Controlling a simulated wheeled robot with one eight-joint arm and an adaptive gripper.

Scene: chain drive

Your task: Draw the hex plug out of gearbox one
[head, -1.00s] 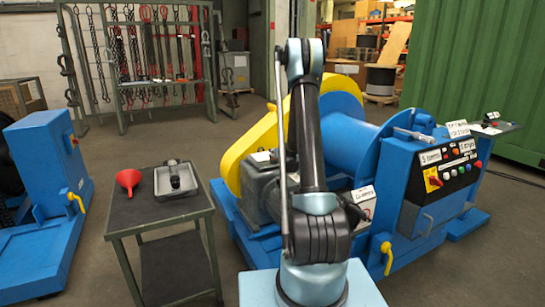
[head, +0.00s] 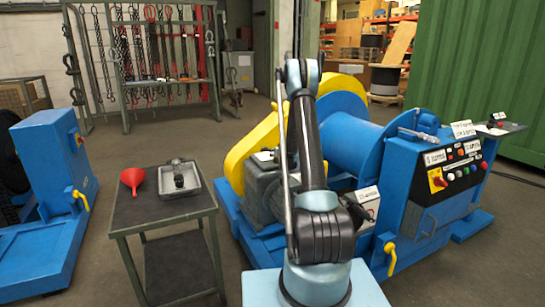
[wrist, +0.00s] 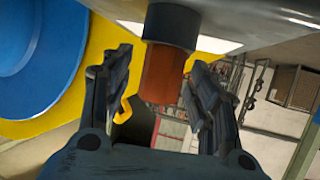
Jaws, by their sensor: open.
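In the wrist view an orange-brown plug (wrist: 160,73) hangs down from a dark collar (wrist: 171,25) under a pale grey housing. Its facets look like a hexagon. My gripper (wrist: 161,66) is open, with one dark finger to the left of the plug and one to the right. Gaps show on both sides, so neither finger appears to touch it. In the head view the grey gearbox (head: 264,186) sits beside the yellow guard, partly hidden by my arm. The plug and my gripper cannot be made out there.
The blue winch drum (head: 352,130) and the control box (head: 450,175) with buttons stand to the right. A cart (head: 135,215) holds a red funnel (head: 132,178) and a grey tray (head: 198,183). A blue machine (head: 50,165) stands at far left. Open floor lies behind the cart.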

